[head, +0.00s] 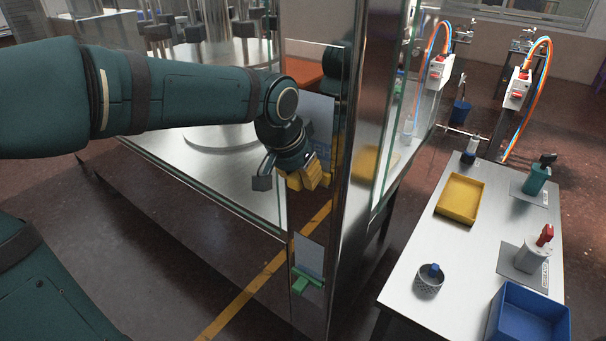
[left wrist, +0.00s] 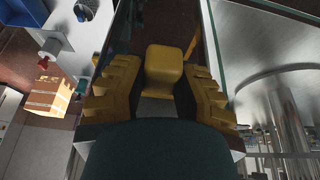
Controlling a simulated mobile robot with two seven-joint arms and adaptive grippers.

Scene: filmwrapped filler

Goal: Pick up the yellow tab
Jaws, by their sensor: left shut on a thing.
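The yellow tab (left wrist: 164,62) shows in the left wrist view as a rounded yellow block between the two yellow ridged fingers of my left gripper (left wrist: 163,88). The gripper is shut on it. In the head view my left gripper (head: 304,179) is at the metal post at the corner of the glass-walled machine. There the tab is hard to tell apart from the yellow fingers. My right gripper is not in view.
A green tab (head: 306,284) sits lower on the metal post (head: 347,215). To the right, a steel table (head: 402,290) holds a yellow tray (head: 460,199), a blue bin (head: 528,318), a mesh cup (head: 429,283) and bottles. Open floor lies below the machine.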

